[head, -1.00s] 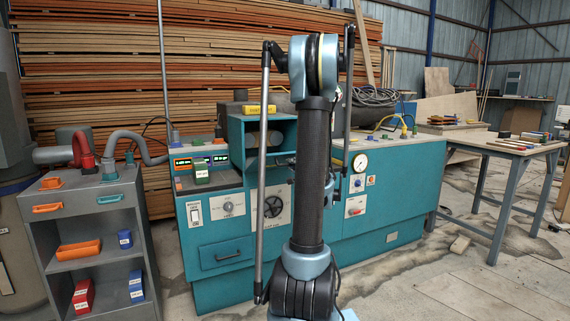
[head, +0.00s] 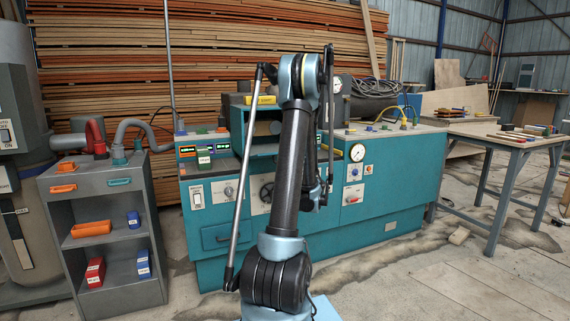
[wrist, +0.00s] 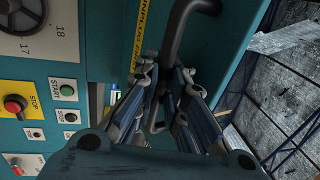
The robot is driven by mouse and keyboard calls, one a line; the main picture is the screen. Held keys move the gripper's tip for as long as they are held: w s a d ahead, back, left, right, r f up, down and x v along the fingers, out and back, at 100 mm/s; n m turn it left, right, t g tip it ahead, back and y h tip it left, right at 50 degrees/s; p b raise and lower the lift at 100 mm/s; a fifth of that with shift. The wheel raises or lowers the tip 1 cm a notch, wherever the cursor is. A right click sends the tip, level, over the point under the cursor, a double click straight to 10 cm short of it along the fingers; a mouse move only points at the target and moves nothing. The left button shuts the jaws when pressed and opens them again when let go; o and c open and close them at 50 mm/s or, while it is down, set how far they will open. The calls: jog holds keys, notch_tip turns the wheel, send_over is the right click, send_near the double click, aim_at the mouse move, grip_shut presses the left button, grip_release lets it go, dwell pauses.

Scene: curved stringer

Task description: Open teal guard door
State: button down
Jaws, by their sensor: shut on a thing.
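The teal guard door (wrist: 222,40) shows in the wrist view as a teal panel with a yellow warning strip (wrist: 142,32). Its dark bar handle (wrist: 178,30) runs down between the fingers of my gripper (wrist: 168,105). My gripper is shut on this handle, with a finger on each side. In the head view, my own arm hides the gripper and the handle. The teal machine (head: 350,215) stands behind my arm. A dark recess and a yellow label (head: 261,100) show at its top, but how far the door stands open is unclear.
A grey shelf cart (head: 112,183) with bins stands left of the machine. A wooden-topped table (head: 490,136) stands at the right. The concrete floor (head: 425,285) at front right is largely clear. The wrist view shows START and STOP buttons (wrist: 15,106) at left.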

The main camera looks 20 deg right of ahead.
jog(key=shift+s+a, duration=0.15)
dwell(0.3)
jog(key=c, duration=1.9)
grip_release()
jog(key=shift+s+d+f, duration=0.1)
jog(key=shift+s+f, duration=0.15)
jog(key=shift+s, duration=0.95)
jog(key=shift+s+d+f, duration=0.1)
jog(key=shift+s+f, duration=0.2)
jog(key=shift+s, duration=0.9)
jog(key=shift+s+f, duration=0.25)
jog(key=shift+s, duration=0.95)
jog(key=shift+c, duration=0.5)
